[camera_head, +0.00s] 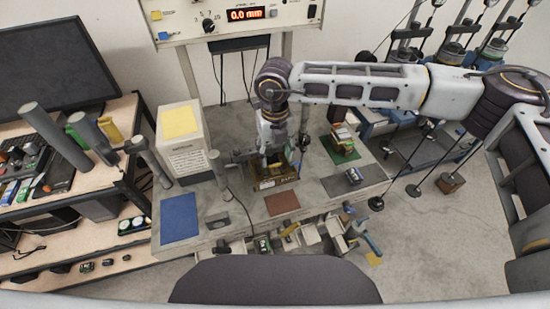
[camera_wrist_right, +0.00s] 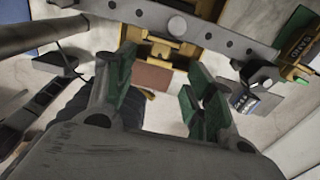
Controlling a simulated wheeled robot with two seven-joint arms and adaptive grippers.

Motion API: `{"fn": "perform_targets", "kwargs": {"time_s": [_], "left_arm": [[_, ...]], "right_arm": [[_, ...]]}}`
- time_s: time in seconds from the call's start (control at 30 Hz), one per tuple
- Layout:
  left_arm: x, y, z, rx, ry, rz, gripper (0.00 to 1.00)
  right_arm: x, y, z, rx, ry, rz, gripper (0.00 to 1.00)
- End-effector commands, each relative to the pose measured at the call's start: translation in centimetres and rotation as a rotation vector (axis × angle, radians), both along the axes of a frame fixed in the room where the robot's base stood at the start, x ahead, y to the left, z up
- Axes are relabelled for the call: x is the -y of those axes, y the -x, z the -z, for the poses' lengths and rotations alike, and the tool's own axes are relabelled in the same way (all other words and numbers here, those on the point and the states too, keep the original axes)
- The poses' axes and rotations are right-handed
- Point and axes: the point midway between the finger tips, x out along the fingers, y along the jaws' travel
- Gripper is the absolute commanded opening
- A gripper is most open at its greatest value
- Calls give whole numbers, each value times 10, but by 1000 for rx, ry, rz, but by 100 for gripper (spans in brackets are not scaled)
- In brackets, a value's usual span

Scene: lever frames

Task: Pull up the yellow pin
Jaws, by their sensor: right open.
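My right gripper (camera_head: 273,158) points down over a small yellow-brown fixture (camera_head: 278,183) on the grey bench. In the right wrist view its green-padded fingers (camera_wrist_right: 160,78) are spread, with nothing between them. A yellow part (camera_wrist_right: 160,48) of the fixture shows just beyond the fingertips, below a grey bar with holes (camera_wrist_right: 225,42). It looks apart from the fingers. I cannot tell for certain which yellow piece is the pin; in the head view my gripper and wrist hide much of this spot. My left gripper is not in view.
The bench holds a blue mat (camera_head: 179,218), a reddish-brown mat (camera_head: 282,203) and a white box with a yellow top (camera_head: 181,135). A green mat with stacked items (camera_head: 342,143) lies to the right. A display unit (camera_head: 240,18) stands behind. Grey posts rise at the left.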

Motion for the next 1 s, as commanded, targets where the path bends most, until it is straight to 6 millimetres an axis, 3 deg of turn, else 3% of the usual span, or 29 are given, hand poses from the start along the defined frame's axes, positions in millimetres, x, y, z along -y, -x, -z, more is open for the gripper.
{"fn": "perform_targets", "kwargs": {"time_s": [0.5,1.0], "left_arm": [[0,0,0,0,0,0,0],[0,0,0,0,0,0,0]], "right_arm": [[0,0,-71,3,-1,0,54],[0,0,-81,1,0,-1,54]]}}
